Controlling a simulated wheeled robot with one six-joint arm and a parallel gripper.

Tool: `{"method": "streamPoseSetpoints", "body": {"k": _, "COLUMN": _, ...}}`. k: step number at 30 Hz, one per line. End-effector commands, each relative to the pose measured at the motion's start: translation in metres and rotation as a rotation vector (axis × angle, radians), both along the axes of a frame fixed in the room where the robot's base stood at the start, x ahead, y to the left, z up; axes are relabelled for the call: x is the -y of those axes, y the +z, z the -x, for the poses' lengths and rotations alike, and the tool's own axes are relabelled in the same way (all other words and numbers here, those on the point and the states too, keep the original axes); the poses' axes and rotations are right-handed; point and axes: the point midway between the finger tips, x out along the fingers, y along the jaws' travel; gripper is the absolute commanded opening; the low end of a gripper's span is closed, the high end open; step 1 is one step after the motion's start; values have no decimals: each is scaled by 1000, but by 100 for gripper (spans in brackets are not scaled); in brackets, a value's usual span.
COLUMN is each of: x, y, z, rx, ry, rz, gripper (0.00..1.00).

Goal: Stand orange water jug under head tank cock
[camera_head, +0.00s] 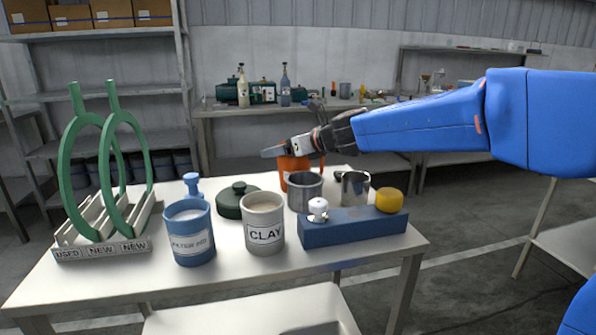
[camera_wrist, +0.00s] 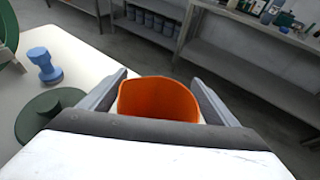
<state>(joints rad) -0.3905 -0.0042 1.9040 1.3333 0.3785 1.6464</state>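The orange jug (camera_head: 291,165) stands on the white table behind the grey metal pot, which hides its lower part. In the wrist view the jug's open top (camera_wrist: 158,98) shows between my two fingers. My gripper (camera_head: 275,151) reaches in from the right at the height of the jug's rim, pointing left. It also shows in the wrist view (camera_wrist: 160,82), with its fingers wide apart, one on each side of the jug. Narrow gaps seem to show beside the jug, so the gripper looks open; contact is not clear. I cannot make out a head tank or its cock.
Near the jug stand a grey metal pot (camera_head: 305,191), a steel cup (camera_head: 355,188), a CLAY tub (camera_head: 263,225), a blue filter-aid tub (camera_head: 188,235) and a green lid (camera_head: 236,199). A blue block (camera_head: 352,230) lies in front. A rack (camera_head: 104,247) holds green rings at left.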

Motion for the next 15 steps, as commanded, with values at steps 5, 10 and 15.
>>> {"method": "streamPoseSetpoints", "body": {"k": 5, "x": 0, "y": 0, "z": 0, "rx": 0, "ry": 0, "rz": 0, "gripper": 42}}
{"method": "streamPoseSetpoints", "body": {"k": 10, "x": 0, "y": 0, "z": 0, "rx": 0, "ry": 0, "rz": 0, "gripper": 20}}
{"method": "streamPoseSetpoints", "body": {"k": 15, "x": 0, "y": 2, "z": 0, "rx": 1, "ry": 0, "rz": 0, "gripper": 20}}
